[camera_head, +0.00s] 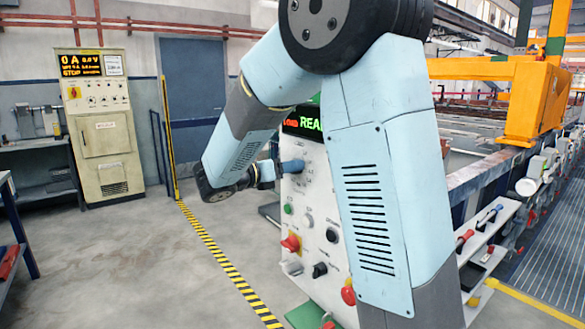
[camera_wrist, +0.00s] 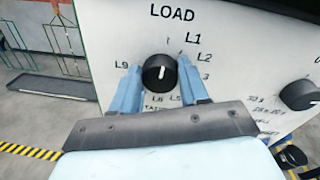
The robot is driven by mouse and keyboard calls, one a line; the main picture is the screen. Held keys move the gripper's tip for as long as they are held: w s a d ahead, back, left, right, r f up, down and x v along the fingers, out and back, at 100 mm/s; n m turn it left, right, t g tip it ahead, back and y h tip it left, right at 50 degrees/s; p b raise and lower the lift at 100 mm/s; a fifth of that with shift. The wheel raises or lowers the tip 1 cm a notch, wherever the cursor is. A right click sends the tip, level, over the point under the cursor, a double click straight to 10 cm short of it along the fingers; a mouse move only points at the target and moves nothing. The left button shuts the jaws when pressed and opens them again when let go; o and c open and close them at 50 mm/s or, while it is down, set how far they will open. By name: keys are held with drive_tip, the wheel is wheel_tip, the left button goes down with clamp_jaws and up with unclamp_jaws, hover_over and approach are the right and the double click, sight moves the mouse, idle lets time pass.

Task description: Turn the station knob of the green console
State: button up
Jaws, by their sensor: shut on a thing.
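The console (camera_head: 310,235) has a white front panel, green edges and a display (camera_head: 303,124) with red and green text, partly hidden by my arm. The station knob (camera_wrist: 152,82) is round and black, with a white pointer line pointing nearly straight up, leaning slightly right. Labels such as L1, L2 and L9 ring it under the word LOAD (camera_wrist: 172,12). My gripper (camera_wrist: 159,66) has its two blue fingers on either side of the knob, shut on it. In the head view my gripper (camera_head: 290,166) meets the panel; the knob is hidden there.
Another black knob (camera_wrist: 301,95) sits to the right on the panel. Lower are a red emergency switch (camera_head: 291,243) and a red button (camera_head: 348,295). A cream cabinet (camera_head: 103,135) stands at the back left. The floor left of the console is clear, with a striped line (camera_head: 225,262).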

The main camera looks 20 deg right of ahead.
drive_tip(key=shift+w+a+f+n, duration=0.1)
drive_tip(key=shift+a+n, duration=0.05)
drive_tip(key=shift+n, duration=0.6)
drive_tip(key=shift+a+n, duration=0.15)
drive_tip(key=shift+n, duration=0.6)
drive_tip(key=o, duration=0.6)
drive_tip(key=shift+o, duration=0.8)
drive_tip(key=shift+w+f, duration=0.1)
drive_tip(key=shift+w, duration=0.05)
drive_tip(key=shift+o, duration=1.4)
drive_tip(key=shift+d, duration=0.1)
drive_tip(key=v, duration=1.3)
drive_tip(key=shift+a, duration=0.4)
